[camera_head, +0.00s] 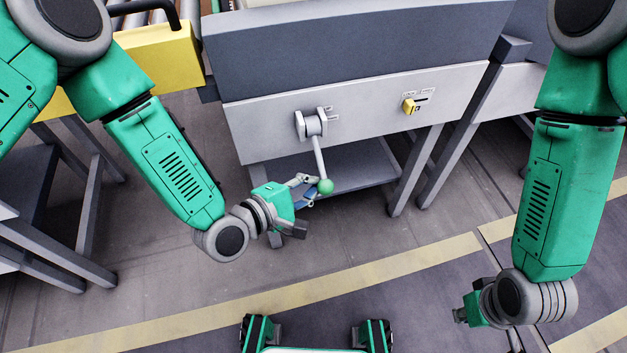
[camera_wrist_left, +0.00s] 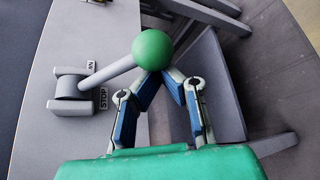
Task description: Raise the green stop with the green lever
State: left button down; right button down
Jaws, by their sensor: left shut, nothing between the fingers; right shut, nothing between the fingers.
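The green lever is a grey rod with a green ball knob (camera_head: 326,186), hanging down from a grey pivot (camera_head: 311,124) on the front panel. The knob also shows large in the left wrist view (camera_wrist_left: 153,48), with a "STOP" label beside the pivot. My left gripper (camera_head: 317,188) is shut and empty. Its fingertips meet right at the knob, which partly covers them in the wrist view; I cannot tell whether they touch. My right gripper (camera_head: 462,314) is at the lower right, far from the lever, and is shut. I cannot make out the green stop itself.
The light panel (camera_head: 260,135) belongs to a grey machine on legs with a low shelf (camera_head: 365,165). A yellow switch (camera_head: 409,106) sits right of the lever. A yellow block (camera_head: 165,55) stands at upper left. Open floor lies in front.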

pick_arm(q)
jog(key=shift+s+d+r, duration=0.1)
jog(key=shift+s+r, duration=0.05)
jog(key=shift+r, duration=0.1)
notch_tip(320, 180, up, 12)
jog(key=s+n+g+h+p, duration=0.1)
jog(key=n+g+p, duration=0.6)
jog(key=p, duration=0.1)
jog(key=shift+s+d+r+n+p, duration=0.2)
jog(key=shift+s+n+p, duration=0.1)
jog(key=shift+w+r, duration=0.1)
dwell(0.5)
